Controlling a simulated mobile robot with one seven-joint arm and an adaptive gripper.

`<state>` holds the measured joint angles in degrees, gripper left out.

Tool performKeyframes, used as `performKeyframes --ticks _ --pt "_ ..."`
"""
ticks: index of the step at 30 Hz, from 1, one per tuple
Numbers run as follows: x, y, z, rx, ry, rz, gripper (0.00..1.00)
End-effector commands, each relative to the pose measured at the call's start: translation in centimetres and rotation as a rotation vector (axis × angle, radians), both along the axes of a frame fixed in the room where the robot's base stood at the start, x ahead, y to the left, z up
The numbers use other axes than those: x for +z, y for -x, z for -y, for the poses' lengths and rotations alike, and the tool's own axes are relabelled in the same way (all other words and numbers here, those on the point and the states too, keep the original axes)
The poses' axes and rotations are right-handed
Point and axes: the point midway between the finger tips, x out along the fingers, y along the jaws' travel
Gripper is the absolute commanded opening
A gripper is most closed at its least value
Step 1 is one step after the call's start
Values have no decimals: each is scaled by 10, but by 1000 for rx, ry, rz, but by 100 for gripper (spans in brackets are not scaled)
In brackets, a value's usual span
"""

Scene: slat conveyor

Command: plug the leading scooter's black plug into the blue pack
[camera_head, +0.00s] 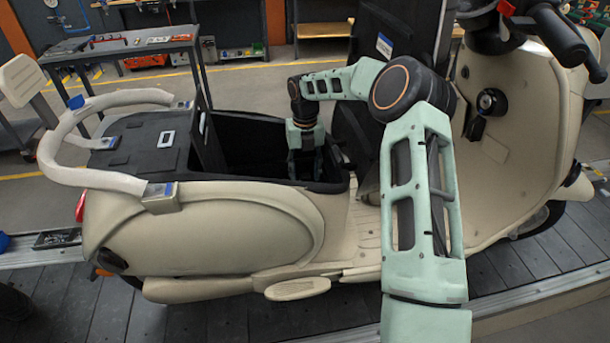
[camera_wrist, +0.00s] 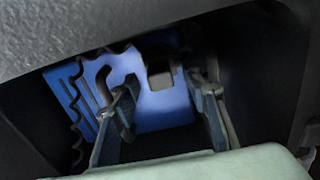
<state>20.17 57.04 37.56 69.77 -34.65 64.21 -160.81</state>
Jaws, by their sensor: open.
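The cream scooter (camera_head: 240,230) stands side-on with its black under-seat bin (camera_head: 255,135) open. My gripper (camera_head: 305,168) points down inside this bin, its tips hidden behind the near wall. In the wrist view my gripper (camera_wrist: 161,90) is open, one finger on each side, with nothing clearly held between them. The blue pack (camera_wrist: 165,112) lies below and beyond the fingers. A dark wavy cable (camera_wrist: 76,115) runs along its left side, and a dark curved piece sits near the left finger. I cannot make out the black plug for certain.
Dark bin walls close around my gripper, and a grey rim (camera_wrist: 90,30) crosses the top of the wrist view. The raised seat (camera_head: 385,45) stands right of the bin, near my arm. A pale grab rail (camera_head: 75,125) is at the rear. The slat conveyor (camera_head: 530,260) runs underneath.

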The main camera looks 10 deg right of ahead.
Motion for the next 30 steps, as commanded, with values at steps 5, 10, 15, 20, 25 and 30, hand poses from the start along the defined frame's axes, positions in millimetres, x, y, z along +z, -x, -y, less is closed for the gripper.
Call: performKeyframes --ticks 5,10,15,20,25,30 --pt "38 -2 0 -2 1 6 41" --pt "73 -1 0 -1 0 5 41" --pt "98 -1 0 -1 0 3 41" --pt "109 0 0 0 -1 2 41" --pt "110 0 0 0 -1 1 41" --pt "117 1 1 -29 6 9 41"
